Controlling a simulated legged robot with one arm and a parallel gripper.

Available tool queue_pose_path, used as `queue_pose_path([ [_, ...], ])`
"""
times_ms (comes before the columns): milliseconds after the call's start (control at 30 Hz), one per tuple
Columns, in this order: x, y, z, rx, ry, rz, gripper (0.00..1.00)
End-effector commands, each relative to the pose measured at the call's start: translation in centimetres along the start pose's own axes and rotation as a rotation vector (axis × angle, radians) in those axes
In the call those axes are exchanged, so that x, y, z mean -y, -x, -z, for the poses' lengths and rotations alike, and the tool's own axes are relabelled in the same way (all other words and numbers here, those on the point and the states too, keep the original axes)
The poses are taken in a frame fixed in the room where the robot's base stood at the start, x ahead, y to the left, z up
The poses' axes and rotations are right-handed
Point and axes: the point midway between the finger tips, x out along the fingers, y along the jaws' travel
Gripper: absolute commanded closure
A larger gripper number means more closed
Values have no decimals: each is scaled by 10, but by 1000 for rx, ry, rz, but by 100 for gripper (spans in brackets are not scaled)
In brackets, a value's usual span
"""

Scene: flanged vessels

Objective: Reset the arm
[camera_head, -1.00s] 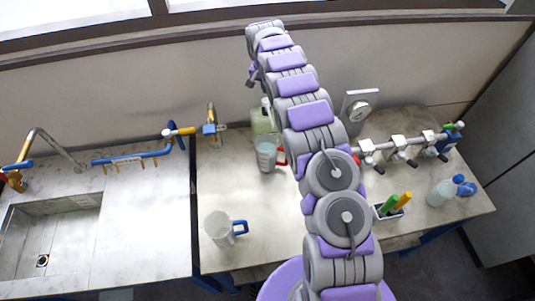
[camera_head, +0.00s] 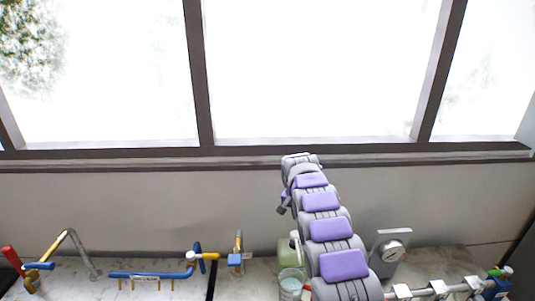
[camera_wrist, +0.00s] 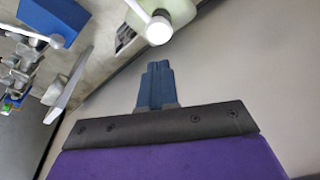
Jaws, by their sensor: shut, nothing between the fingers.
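My arm (camera_head: 330,230) reaches up and away over the bench toward the back wall in the head view. My gripper (camera_wrist: 157,72) shows in the wrist view as two dark blue fingers pressed together, with nothing between them. The fingers point at the plain grey wall and I see no contact. In the head view I cannot make out the fingertips.
A clear beaker (camera_head: 291,280) and a pale green container (camera_head: 289,252) stand close to my arm. A gauge (camera_head: 391,251) stands right of it, with a valve manifold (camera_head: 440,290). Blue piping (camera_head: 150,274) and a tap (camera_head: 75,245) are left. Windows fill the top.

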Motion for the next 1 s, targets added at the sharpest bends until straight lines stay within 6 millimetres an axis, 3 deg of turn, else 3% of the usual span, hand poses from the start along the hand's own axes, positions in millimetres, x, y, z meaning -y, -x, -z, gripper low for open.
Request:
queue_pose_path([
  [167, -15, 14, -12, 8, 26, -18, 100],
  [467, -58, 49, -55, 46, 90, -56, 100],
  [767, -102, 77, -115, 91, 155, -74, 100],
  [1000, -140, 91, -175, 136, 206, -76, 100],
])
